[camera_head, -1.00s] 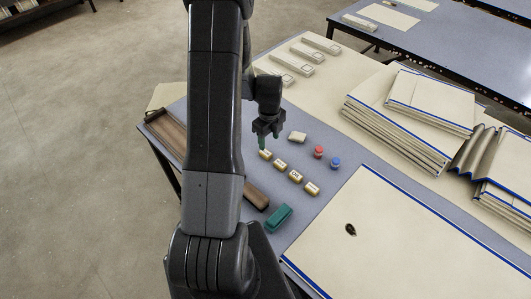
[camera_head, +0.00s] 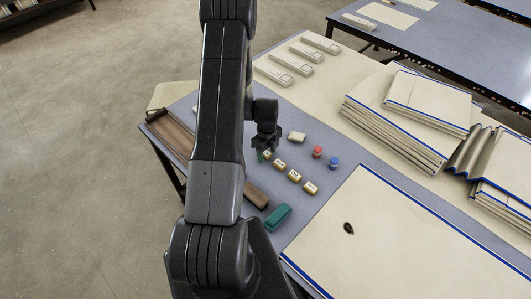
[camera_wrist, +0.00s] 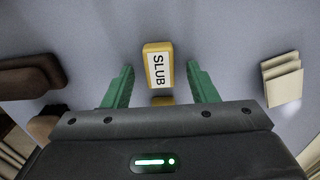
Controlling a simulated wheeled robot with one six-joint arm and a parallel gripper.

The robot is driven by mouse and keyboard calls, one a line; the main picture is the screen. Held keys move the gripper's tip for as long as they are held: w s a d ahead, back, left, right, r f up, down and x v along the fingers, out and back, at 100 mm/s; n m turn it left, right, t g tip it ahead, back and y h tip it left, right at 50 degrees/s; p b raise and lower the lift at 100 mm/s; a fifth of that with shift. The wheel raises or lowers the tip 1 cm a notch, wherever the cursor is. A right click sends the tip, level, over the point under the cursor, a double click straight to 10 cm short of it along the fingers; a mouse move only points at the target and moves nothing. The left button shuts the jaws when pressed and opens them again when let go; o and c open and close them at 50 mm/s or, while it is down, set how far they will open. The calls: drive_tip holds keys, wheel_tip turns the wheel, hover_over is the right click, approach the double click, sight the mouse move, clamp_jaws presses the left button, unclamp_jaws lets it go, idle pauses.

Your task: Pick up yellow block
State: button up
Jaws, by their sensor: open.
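A yellow block with a white "SLUB" label (camera_wrist: 159,78) shows in the wrist view, ahead of and between my two green fingers. Another yellow piece (camera_wrist: 162,101) shows behind it, mostly hidden by my gripper body. In the head view a row of small yellow blocks with white labels (camera_head: 294,175) lies on the blue-grey table. My gripper (camera_head: 265,156) is open and points down over the far-left end of this row, partly hiding the end block (camera_head: 268,154). My gripper (camera_wrist: 160,68) has nothing between its fingers in contact that I can see.
A cream block (camera_head: 297,137) stands beside the row, with red (camera_head: 318,152) and blue (camera_head: 334,163) pieces to the right. A green block (camera_head: 278,217) and brown bar (camera_head: 256,196) lie nearer. A brown tray (camera_head: 168,133) is left; a large cream cloth (camera_head: 400,240) covers the right front.

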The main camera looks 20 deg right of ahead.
drive_tip(key=shift+c, duration=0.2)
drive_tip(key=c, duration=1)
